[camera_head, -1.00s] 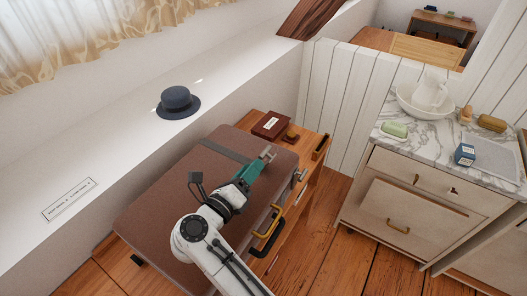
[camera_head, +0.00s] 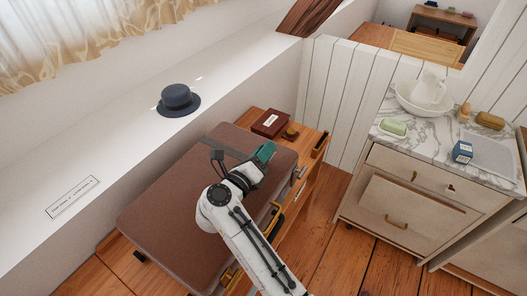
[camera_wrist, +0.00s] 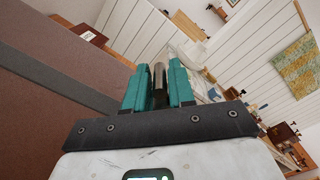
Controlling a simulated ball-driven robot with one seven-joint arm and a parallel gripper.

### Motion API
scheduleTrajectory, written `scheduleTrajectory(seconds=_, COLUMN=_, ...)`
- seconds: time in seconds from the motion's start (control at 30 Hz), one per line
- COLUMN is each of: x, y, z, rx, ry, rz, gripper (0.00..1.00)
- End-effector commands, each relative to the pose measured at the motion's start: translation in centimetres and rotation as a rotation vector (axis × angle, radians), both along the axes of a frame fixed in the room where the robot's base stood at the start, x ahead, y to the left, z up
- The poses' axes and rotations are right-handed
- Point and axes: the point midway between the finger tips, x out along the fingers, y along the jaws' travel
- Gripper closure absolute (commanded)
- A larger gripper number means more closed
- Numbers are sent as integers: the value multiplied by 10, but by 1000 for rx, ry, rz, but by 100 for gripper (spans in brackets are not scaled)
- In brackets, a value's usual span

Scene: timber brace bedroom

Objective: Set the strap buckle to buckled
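A brown suitcase (camera_head: 185,205) lies on a wooden bench, with a dark grey strap (camera_head: 221,147) running across its lid. In the wrist view, the strap (camera_wrist: 75,78) crosses the brown lid at the left. My gripper (camera_head: 266,151) has teal fingers and is at the right end of the strap, where it hides the buckle in the head view. In the wrist view, my gripper's fingers (camera_wrist: 160,80) stand close together. A narrow greyish metal piece (camera_wrist: 159,72), probably part of the buckle, shows between them. I cannot tell whether they press on it.
Silver latch hardware (camera_head: 300,172) and a yellow-and-black handle (camera_head: 272,220) are on the suitcase's front side. A dark red box (camera_head: 271,123) sits on the bench behind. A marble-topped dresser (camera_head: 425,135) stands right, with open floor between. A hat (camera_head: 177,100) rests on the ledge.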

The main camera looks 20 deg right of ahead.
Motion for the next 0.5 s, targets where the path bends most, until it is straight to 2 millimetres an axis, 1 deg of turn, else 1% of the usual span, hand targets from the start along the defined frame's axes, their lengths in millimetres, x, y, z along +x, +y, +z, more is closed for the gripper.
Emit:
scheduleTrajectory(seconds=0.03, x=0, y=0, z=0, rx=0, ry=0, rz=0, gripper=81)
scheduleTrajectory(seconds=0.23, x=0, y=0, z=0, rx=0, ry=0, rz=0, gripper=100)
scheduleTrajectory(seconds=0.5, x=0, y=0, z=0, rx=1, ry=0, rz=1, gripper=100)
